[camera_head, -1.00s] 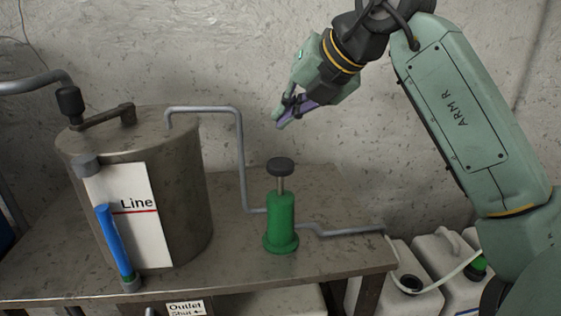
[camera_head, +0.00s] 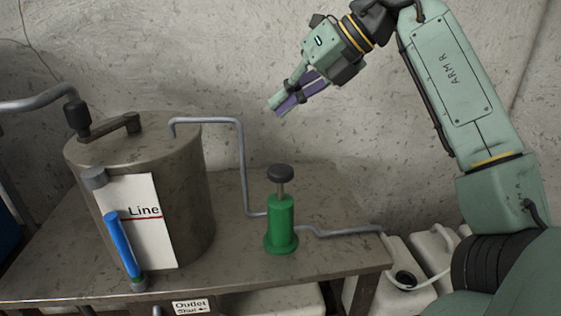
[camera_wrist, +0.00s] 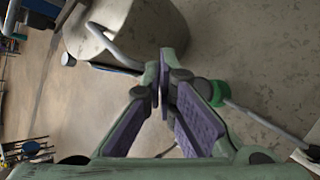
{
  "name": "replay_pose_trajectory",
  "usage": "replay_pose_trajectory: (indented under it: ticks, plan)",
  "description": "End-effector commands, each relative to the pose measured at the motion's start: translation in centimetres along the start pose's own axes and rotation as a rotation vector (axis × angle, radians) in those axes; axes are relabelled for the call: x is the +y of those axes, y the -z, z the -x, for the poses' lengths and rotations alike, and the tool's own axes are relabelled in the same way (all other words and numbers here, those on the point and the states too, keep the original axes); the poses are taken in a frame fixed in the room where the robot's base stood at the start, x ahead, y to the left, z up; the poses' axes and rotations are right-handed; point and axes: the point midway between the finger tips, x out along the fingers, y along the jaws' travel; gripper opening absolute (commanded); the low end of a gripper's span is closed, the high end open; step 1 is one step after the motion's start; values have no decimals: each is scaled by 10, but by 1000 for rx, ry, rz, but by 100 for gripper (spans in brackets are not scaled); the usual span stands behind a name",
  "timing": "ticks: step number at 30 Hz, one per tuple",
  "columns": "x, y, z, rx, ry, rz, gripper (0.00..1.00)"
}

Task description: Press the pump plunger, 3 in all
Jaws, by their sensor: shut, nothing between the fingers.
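The pump (camera_head: 281,224) is a green cylinder on a flanged base, upright on the metal table. Its plunger, a dark round knob (camera_head: 281,172) on a thin rod, stands raised above the body. My gripper (camera_head: 276,110) is in the air above the knob and clear of it, pointing down and left. Its purple-padded fingers are shut with nothing between them. In the wrist view the fingertips (camera_wrist: 165,70) come together, and part of the green pump (camera_wrist: 217,92) shows behind the right finger; the knob is hard to make out there.
A metal tank (camera_head: 190,200) with a lever handle stands left of the pump. A blue-filled sight tube (camera_head: 122,243) and a "Line" card (camera_head: 146,240) are on its front. A grey pipe (camera_head: 241,160) runs from tank to pump. White jugs (camera_head: 432,250) stand right of the table (camera_head: 340,262).

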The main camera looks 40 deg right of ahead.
Motion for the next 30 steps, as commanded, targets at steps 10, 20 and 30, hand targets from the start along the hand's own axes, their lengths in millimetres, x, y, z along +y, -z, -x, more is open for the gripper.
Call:
replay_pose_trajectory:
  ticks: [10,20,30]
  plan:
    - [-1,1,-2,0,2,-2,0]
    - [-17,18,-24,0,1,-2,0]
    - [-41,41,-56,0,1,-2,0]
